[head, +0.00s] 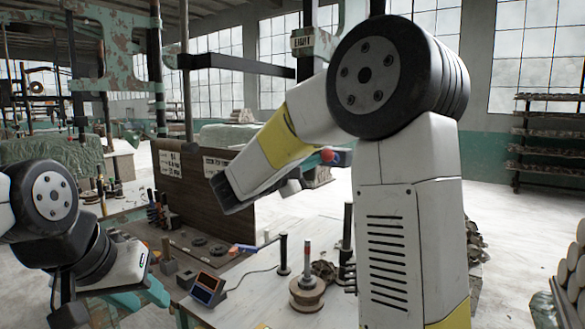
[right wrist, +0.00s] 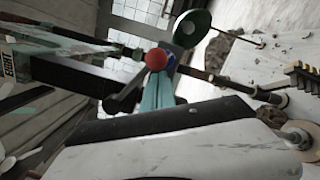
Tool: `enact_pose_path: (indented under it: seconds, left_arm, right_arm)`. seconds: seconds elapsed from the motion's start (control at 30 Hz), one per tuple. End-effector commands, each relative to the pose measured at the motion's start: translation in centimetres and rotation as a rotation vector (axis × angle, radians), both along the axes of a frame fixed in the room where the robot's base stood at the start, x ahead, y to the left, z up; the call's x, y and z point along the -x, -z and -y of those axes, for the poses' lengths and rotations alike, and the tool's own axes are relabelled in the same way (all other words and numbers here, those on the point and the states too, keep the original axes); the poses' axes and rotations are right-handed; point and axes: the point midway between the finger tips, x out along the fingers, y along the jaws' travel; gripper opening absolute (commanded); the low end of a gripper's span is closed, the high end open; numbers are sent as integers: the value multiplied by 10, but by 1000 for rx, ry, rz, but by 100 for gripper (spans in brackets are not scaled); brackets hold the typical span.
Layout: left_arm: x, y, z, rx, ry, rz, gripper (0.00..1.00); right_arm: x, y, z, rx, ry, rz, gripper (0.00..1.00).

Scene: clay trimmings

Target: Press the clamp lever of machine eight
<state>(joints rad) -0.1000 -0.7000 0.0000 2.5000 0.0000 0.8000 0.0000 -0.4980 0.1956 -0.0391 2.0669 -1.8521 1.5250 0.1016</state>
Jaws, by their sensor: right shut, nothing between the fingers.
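The machine marked EIGHT has its label plate (head: 303,42) on a green frame at top centre; the label also shows at the left edge of the right wrist view (right wrist: 9,66). A red ball knob (head: 327,155) shows just beyond my right forearm. In the right wrist view the red knob (right wrist: 156,58) tops a dark lever (right wrist: 126,98). My right gripper (right wrist: 160,84) is shut and empty, its teal fingers right at the knob; I cannot tell whether they touch. In the head view my arm hides it. My left gripper (head: 150,290) is low at left, its finger gap unclear.
A workbench (head: 262,312) holds a wooden spool (head: 307,292), a small screen box (head: 208,289) and several dark posts. A brown panel (head: 190,185) stands behind them. A rack (head: 545,145) is at the far right. Another green machine stands at left.

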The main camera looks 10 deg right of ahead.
Motion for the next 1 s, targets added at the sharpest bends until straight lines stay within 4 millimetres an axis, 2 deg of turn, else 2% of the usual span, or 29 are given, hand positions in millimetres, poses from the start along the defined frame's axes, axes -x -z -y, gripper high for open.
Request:
enact_pose_path:
  seconds: [0.47,1.0]
  left_arm:
    - [0,0,0,0,0,0,36]
    - [0,0,0,0,0,0,36]
  right_arm:
    - [14,-32,15,264,2,-264,0]
    - [17,-44,17,265,2,-266,0]
